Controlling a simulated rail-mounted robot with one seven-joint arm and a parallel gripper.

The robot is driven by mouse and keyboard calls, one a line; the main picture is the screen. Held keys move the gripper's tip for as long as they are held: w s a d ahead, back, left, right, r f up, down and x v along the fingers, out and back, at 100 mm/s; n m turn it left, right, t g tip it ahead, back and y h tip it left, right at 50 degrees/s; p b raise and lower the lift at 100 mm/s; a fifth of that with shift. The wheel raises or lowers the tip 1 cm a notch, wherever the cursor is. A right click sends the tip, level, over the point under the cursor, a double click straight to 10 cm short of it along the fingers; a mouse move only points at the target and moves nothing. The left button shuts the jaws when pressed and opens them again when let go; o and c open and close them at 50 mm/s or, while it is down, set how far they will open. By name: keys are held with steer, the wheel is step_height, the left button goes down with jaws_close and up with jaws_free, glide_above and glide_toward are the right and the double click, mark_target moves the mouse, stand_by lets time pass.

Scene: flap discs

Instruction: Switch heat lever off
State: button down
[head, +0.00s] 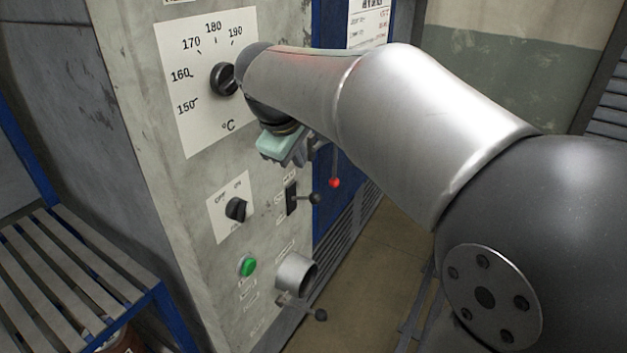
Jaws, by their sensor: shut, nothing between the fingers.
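A grey control panel (190,190) carries several levers and knobs. A short lever with a black ball (314,198) sticks out to the right from a dark slot (291,198). A thin lever with a red ball (335,183) hangs down at the panel's right side. Another black-ball lever (320,315) is low on the panel. The small labels are too blurred to tell which is the heat lever. My gripper (300,158) is shut and empty, in front of the panel, above the slotted lever and left of the red ball. My arm partly hides it.
A temperature dial (224,79) is at the upper left of the panel, with a rotary switch (236,209), a green button (248,267) and a metal tube (296,272) below. A slatted bench (60,270) stands at left. Floor right of the panel looks clear.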

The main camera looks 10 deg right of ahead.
mark_target(315, 196)
steer(key=shift+s, duration=0.15)
steer(key=p+x, duration=0.1)
steer(key=x, duration=1.3)
steer(key=shift+f, duration=0.15)
